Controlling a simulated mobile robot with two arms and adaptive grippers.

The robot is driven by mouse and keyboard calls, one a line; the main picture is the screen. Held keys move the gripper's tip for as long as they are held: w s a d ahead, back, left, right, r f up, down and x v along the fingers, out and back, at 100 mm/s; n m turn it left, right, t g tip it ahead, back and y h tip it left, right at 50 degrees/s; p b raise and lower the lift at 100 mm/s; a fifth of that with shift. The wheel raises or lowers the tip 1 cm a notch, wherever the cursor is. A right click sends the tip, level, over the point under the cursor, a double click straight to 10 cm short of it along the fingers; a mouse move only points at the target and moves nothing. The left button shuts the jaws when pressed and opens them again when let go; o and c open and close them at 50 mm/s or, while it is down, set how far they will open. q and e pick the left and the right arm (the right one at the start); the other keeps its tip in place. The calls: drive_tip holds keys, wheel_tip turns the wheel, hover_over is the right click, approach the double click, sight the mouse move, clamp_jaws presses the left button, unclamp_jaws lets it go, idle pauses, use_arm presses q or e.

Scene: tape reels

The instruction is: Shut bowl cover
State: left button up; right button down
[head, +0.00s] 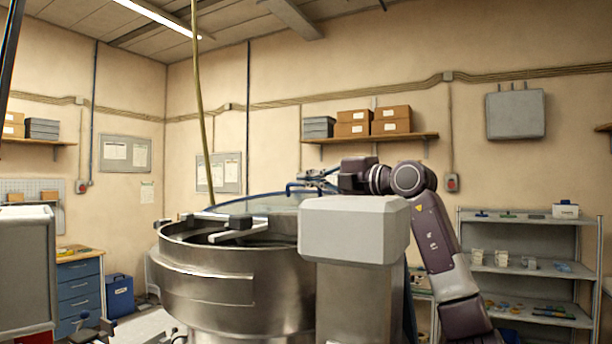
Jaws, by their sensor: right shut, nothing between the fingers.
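A large steel bowl (205,285) stands in the middle of the head view, with dark bars across its open top. Its cover (272,205) looks like a clear panel with a blue edge, raised and tilted at the back right of the bowl. A blue handle-like bar (291,187) shows at the cover's upper right. My right gripper (312,179) is shut and empty beside this bar; I cannot tell whether they touch. A grey housing hides the bowl's right side and part of the cover.
The light grey housing (353,230) on a steel column stands right of the bowl, in front of my right arm. A metal shelf (530,272) with cups and small parts is at the right. A blue drawer cabinet (80,290) is at the left.

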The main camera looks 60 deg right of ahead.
sight(311, 199)
drive_tip(key=shift+d+f+m, duration=0.4)
drive_tip(key=shift+f+m, duration=0.1)
drive_tip(key=shift+f, duration=0.25)
drive_tip(key=shift+d+f+m+b, duration=0.3)
drive_tip(key=shift+f+b, duration=0.15)
drive_tip(key=shift+f, duration=0.05)
drive_tip(key=shift+d+f, duration=0.1)
drive_tip(key=shift+f, duration=0.3)
use_arm(q)
drive_tip(key=shift+s+f, duration=0.85)
drive_tip(key=shift+f, duration=0.05)
use_arm(e)
drive_tip(key=shift+f, duration=0.1)
use_arm(q)
drive_tip(key=shift+b, duration=0.3)
use_arm(e)
drive_tip(key=shift+d+f, duration=0.1)
use_arm(q)
drive_tip(key=shift+w, duration=0.15)
